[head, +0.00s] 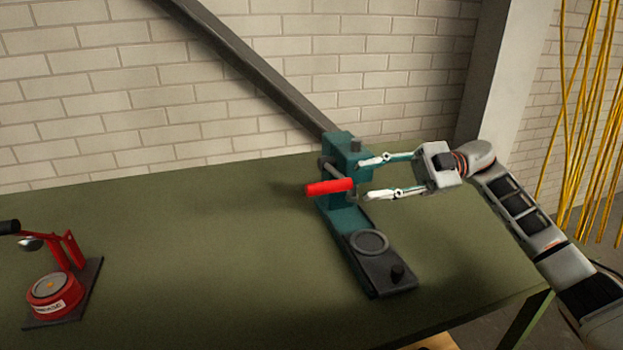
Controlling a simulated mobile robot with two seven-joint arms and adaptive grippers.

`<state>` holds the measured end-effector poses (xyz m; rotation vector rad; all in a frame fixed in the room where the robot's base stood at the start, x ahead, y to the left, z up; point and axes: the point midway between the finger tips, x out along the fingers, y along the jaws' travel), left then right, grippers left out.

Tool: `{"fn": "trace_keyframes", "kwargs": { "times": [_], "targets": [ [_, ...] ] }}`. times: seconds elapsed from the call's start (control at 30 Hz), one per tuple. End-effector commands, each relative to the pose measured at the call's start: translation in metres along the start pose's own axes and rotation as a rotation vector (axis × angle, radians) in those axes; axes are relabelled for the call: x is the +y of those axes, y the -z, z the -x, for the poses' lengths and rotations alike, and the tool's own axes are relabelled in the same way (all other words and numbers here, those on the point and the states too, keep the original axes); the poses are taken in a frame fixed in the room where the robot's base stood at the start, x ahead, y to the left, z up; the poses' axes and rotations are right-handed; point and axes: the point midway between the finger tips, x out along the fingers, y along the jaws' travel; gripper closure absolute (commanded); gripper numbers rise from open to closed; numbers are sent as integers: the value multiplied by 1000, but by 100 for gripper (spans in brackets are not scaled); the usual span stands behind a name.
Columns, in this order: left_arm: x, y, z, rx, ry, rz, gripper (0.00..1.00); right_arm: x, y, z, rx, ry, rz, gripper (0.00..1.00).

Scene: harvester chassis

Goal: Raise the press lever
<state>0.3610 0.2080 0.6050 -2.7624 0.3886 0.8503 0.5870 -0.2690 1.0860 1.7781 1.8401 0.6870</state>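A teal press (347,213) stands on the green table, with a dark base plate (383,275) and a round grey ring on it. Its lever has a red grip (330,186), which points left and lies roughly level. My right gripper (367,179) comes in from the right with its two fingers apart and nothing seen between them. The fingertips are close to the right end of the red grip, beside the press body. Whether they touch it, I cannot tell. My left gripper is not in view.
A red device (55,290) with a black handle stands on a dark plate at the table's left. The green table (210,250) is clear between them. A dark diagonal beam (250,65) appears behind the press. Yellow cables (580,120) hang at the right.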

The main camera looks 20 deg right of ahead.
Motion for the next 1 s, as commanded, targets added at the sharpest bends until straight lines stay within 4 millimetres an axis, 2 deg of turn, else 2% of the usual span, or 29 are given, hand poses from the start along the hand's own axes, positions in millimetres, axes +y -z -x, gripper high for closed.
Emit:
{"fn": "trace_keyframes", "kwargs": {
  "times": [0.23,0.4,0.6,0.8,1.0],
  "targets": [
    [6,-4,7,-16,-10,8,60,1,3,-38,6,1,4,68],
    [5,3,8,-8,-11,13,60,1,3,-71,6,1,2,68],
    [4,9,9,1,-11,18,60,1,2,-101,3,0,3,68],
    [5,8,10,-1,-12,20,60,0,1,-114,1,-1,1,68],
    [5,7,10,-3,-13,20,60,0,0,-116,0,-1,0,68]
  ]
}}
